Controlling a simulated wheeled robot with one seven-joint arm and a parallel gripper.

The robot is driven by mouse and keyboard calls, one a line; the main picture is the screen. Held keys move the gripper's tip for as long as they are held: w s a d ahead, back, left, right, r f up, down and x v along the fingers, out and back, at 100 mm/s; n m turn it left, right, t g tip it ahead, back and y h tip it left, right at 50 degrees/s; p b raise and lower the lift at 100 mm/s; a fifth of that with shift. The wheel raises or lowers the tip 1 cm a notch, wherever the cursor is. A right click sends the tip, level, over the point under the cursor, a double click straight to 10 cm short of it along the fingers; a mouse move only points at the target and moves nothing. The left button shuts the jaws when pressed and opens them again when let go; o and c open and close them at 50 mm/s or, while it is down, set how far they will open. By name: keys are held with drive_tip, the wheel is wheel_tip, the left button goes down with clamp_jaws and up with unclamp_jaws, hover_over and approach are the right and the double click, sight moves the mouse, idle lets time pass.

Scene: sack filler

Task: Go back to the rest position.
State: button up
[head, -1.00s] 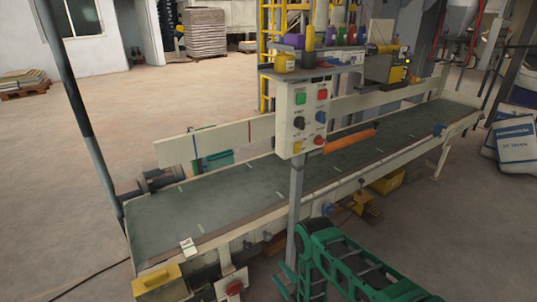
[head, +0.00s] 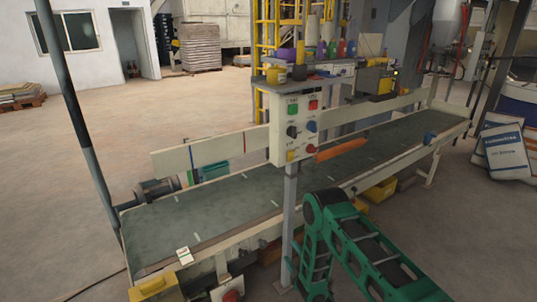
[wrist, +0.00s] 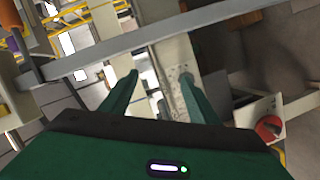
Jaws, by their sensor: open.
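My gripper (wrist: 160,75) shows in the wrist view with its two green fingers apart and nothing between them. Past the fingers are pale metal posts and a grey bar (wrist: 110,55) crossing the picture. In the head view my green arm is folded at the lower middle, in front of the conveyor (head: 225,205). The gripper itself cannot be made out clearly there.
A control box (head: 297,130) with coloured buttons stands on a post close to my arm. A red knob (wrist: 269,128) is right of the fingers in the wrist view. White sacks (head: 503,150) lie at the right. The floor at the left is open.

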drive_tip(key=w+d+r+m+g+h, duration=0.1)
drive_tip(key=w+d+r+m+h, duration=0.25)
drive_tip(key=d+r, duration=0.45)
drive_tip(key=w+d+r+m+g+h, duration=0.1)
drive_tip(key=w+d+r+m+h, duration=0.25)
drive_tip(key=d+r, duration=0.5)
drive_tip(key=s+d+r+m+g+h, duration=0.1)
drive_tip(key=s+d+r+m+g, duration=0.2)
drive_tip(key=d+r, duration=0.35)
drive_tip(key=s+d+r+m+g+h, duration=0.2)
drive_tip(key=s+d+r+m, duration=0.1)
drive_tip(key=s+d+r, duration=0.4)
drive_tip(key=s+d+r+m+g, duration=0.25)
drive_tip(key=s+d+r, duration=0.2)
drive_tip(key=s, duration=0.55)
drive_tip(key=s+d+r+m+g, duration=0.25)
drive_tip(key=s+r, duration=0.35)
drive_tip(key=s, duration=0.4)
drive_tip(key=s+a+r+m+g+y, duration=0.1)
drive_tip(key=s+a, duration=0.1)
drive_tip(key=s, duration=0.6)
drive_tip(key=s+a+r+m+g+y, duration=0.1)
drive_tip(key=s+a+r+m+y, duration=0.1)
drive_tip(key=s, duration=0.7)
drive_tip(key=s+a+r+m+g+y, duration=0.1)
drive_tip(key=s+a+m+y, duration=0.1)
drive_tip(key=s, duration=0.7)
drive_tip(key=shift+s+a+r+g, duration=0.2)
drive_tip(key=shift+s+r+g, duration=0.05)
drive_tip(key=shift+g, duration=0.05)
